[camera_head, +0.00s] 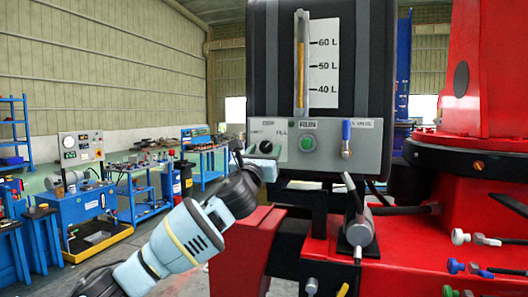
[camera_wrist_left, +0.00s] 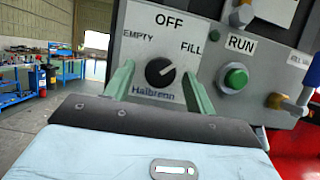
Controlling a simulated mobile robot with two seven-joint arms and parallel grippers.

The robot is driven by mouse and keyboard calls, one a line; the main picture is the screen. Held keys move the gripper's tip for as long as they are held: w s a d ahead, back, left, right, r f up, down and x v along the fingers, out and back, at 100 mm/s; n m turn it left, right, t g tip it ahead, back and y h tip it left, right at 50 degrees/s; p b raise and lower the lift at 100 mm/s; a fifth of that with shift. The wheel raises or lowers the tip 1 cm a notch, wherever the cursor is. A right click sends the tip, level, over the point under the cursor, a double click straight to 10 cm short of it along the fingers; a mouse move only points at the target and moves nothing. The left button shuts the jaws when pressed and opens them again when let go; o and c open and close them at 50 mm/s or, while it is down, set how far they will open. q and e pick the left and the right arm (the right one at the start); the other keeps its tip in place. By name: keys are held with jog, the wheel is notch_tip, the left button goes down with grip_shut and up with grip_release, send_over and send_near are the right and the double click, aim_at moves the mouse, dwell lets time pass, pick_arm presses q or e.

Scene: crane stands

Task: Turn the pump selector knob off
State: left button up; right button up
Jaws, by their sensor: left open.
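The pump selector knob (camera_wrist_left: 160,72) is a round black knob on a light panel plate (camera_wrist_left: 140,40) marked OFF above, EMPTY at the left and FILL at the right. Its white pointer line slants up to the right, toward FILL. In the head view the knob (camera_head: 266,147) shows small, just above my gripper. My left gripper (camera_wrist_left: 160,69) is open, its two green fingers on either side of the knob with gaps visible. I cannot tell how deep the fingertips reach. In the head view the left gripper (camera_head: 264,162) is at the panel's lower left. My right gripper is not in view.
Right of the knob are a green RUN button (camera_wrist_left: 234,78) and a blue-handled valve (camera_head: 346,138). A black tank with a level gauge (camera_head: 301,60) rises above the panel. A lever (camera_head: 357,225) stands on the red crane body below. Workbenches stand far left.

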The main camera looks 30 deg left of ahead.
pick_arm(q)
jog(key=shift+w, duration=0.2)
jog(key=c, duration=1)
jog(key=shift+o, duration=0.2)
jog(key=shift+n+y, duration=0.4)
jog(key=shift+n, duration=0.3)
jog(key=n+y, duration=0.1)
jog(key=n, duration=0.1)
jog(key=n+g+y, duration=0.1)
jog(key=n, duration=0.2)
jog(key=shift+w+d+g+y, duration=0.1)
jog(key=shift+d+g+y, duration=0.05)
jog(key=shift+g+y, duration=0.2)
jog(key=shift+r+n+g+y, duration=0.1)
jog(key=shift+n+g+y, duration=0.35)
jog(key=shift+n, duration=1.1)
jog(key=shift+n+g+y, duration=0.4)
jog(key=shift+n, duration=1.15)
